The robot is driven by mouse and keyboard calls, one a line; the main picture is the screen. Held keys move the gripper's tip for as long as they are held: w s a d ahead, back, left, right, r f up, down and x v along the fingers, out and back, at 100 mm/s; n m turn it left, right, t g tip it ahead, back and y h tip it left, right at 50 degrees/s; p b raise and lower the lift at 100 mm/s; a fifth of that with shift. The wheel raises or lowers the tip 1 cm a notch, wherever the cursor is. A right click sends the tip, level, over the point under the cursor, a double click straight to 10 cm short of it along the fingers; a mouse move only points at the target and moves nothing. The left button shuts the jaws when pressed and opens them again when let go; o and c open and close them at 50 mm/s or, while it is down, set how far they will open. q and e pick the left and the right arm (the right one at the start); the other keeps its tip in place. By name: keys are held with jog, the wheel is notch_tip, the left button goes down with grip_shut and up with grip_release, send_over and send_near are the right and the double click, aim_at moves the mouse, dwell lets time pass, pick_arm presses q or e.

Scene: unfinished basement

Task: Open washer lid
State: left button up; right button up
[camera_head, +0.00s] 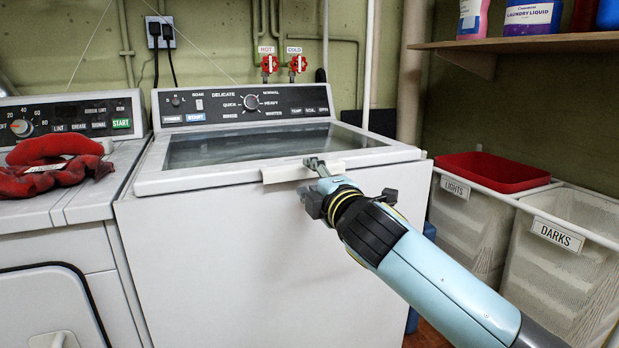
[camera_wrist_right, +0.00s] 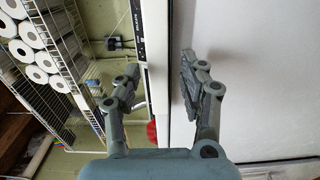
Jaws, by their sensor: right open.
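The washer (camera_head: 220,230) is white, with a dark glass lid (camera_head: 265,145) in a white frame. The lid lies flat and looks closed. A pale handle (camera_head: 285,173) sticks out at the middle of its front edge. My right gripper (camera_head: 313,184) is open at the handle's right part, one finger above it and the other lower, in front of the washer. In the right wrist view, the white lid edge (camera_wrist_right: 155,70) lies between the spread fingers (camera_wrist_right: 157,84). Whether a finger touches the handle, I cannot tell. My left gripper is out of view.
A second machine (camera_head: 50,210) stands left, with red cloth (camera_head: 55,165) on top. Hampers marked LIGHTS (camera_head: 470,225) and DARKS (camera_head: 565,265) stand right, below a shelf (camera_head: 540,42) with detergent bottles. The control panel (camera_head: 240,104) rises behind the lid.

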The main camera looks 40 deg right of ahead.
jog(key=shift+w+d, duration=0.15)
jog(key=shift+w, duration=0.45)
jog(key=shift+f, duration=0.1)
grip_shut()
